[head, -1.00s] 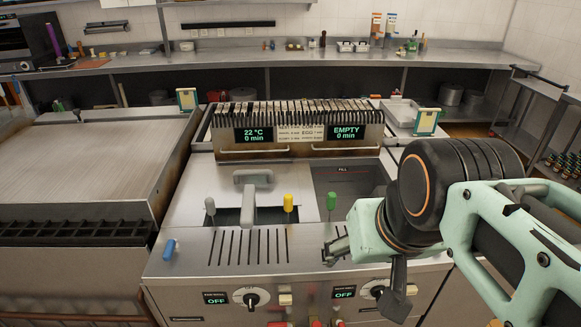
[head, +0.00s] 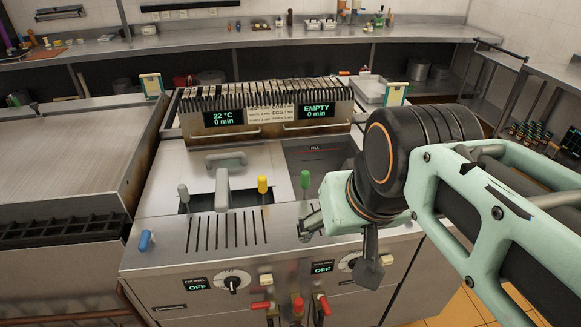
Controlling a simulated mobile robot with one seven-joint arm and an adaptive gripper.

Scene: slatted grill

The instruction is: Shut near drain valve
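Red-handled valves show low on the front of the steel cooking unit, below its control panel: a left one (head: 262,306), a middle one (head: 297,304) and a right one (head: 324,305). None is labelled legibly, so I cannot tell which is the near drain valve. My gripper (head: 308,223) is over the right front edge of the unit's slotted top, above and apart from the red handles. It is small and partly hidden by my wrist, so its opening is unclear. I see nothing held in it.
Grey (head: 183,193), yellow (head: 263,185), green (head: 305,180) and blue (head: 146,240) levers stand on the unit's top. Knobs (head: 233,283) and OFF displays are on the front panel. A flat griddle (head: 60,150) adjoins on the left. Open floor (head: 470,305) lies to the right.

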